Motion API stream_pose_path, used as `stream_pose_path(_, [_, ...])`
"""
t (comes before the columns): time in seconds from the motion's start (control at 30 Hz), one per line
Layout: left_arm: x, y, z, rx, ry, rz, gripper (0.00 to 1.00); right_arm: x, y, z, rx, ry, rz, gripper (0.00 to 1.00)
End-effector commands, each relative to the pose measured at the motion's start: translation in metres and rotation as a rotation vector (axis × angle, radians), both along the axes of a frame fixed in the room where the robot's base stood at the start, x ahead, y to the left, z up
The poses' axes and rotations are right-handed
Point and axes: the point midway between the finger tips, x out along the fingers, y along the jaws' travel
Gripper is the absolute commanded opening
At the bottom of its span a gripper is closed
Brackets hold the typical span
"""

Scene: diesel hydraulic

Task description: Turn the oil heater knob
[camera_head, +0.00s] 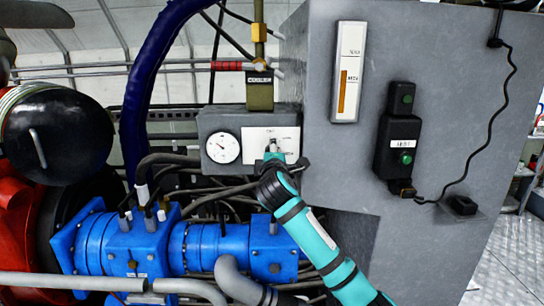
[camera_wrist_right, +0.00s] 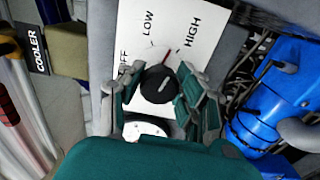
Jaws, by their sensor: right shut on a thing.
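The oil heater knob (camera_wrist_right: 158,85) is black with a white pointer line. It sits on a white plate (camera_wrist_right: 182,22) marked LOW and HIGH, with a third label partly hidden. In the right wrist view the pointer slants up and right, roughly toward the side with the red mark and HIGH. My right gripper (camera_wrist_right: 157,92) has a finger on each side of the knob and is shut on it. In the head view my right gripper (camera_head: 274,155) covers the lower part of the plate (camera_head: 258,138). My left gripper is not in view.
A round gauge (camera_head: 223,148) sits left of the plate on the same grey box. A grey cabinet (camera_head: 340,170) with a level gauge (camera_head: 348,72) and a black switch box (camera_head: 398,140) stands right. Blue pump housings (camera_head: 190,247) and hoses lie below.

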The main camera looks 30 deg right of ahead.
Motion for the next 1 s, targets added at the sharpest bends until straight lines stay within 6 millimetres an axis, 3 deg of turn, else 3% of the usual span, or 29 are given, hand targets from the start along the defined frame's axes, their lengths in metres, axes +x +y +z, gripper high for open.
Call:
stream_pose_path(0.4, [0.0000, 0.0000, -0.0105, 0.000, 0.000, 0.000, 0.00, 0.0002, 0.0003, -0.0034, 0.211, -0.125, -0.001, 0.02])
stream_pose_path(1.0, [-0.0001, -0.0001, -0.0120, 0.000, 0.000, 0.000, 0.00, 0.0003, 0.0003, -0.0036, 0.261, -0.153, -0.002, 0.02])
